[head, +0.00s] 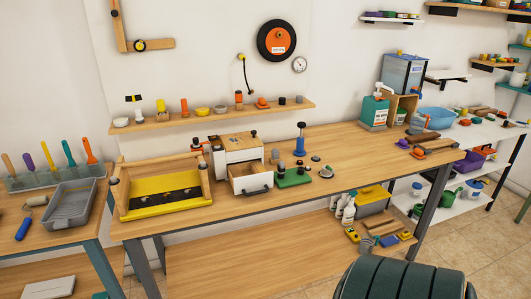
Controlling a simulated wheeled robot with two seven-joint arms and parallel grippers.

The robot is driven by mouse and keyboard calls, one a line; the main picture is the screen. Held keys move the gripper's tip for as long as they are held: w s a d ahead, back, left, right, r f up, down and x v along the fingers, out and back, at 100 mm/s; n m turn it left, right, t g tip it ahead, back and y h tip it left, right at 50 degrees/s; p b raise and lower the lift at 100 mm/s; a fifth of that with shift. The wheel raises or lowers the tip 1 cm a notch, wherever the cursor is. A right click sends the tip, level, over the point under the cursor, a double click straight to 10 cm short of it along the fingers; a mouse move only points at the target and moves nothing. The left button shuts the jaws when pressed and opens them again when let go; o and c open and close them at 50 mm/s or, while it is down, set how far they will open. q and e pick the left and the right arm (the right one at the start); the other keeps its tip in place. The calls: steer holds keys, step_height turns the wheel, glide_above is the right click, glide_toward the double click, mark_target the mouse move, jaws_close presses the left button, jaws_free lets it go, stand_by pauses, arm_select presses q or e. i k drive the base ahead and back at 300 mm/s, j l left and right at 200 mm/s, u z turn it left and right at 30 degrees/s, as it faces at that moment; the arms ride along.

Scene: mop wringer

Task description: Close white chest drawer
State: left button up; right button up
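A small chest with white sides and a wooden top (238,142) stands on the long workbench, left of the middle. Its white drawer (252,183) is pulled out toward the front edge of the bench. I cannot make out what the drawer holds. Neither of my grippers is in view, and nothing touches the drawer from the front.
A yellow tray in a wooden frame (166,186) stands left of the chest. A dark ribbed shape fills the bottom edge, right of centre.

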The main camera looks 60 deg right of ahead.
mark_target(250, 178)
steer(key=i+l+z, duration=0.1)
steer(key=z, duration=0.25)
steer(key=i+l+z, duration=0.1)
steer(key=z, duration=0.3)
steer(key=i+l+z, duration=0.1)
steer(key=z, duration=0.25)
steer(key=i+l+z, duration=0.15)
steer(key=i+z, duration=0.15)
steer(key=i, duration=0.25)
steer(key=i+z, duration=0.3)
steer(key=i, duration=0.65)
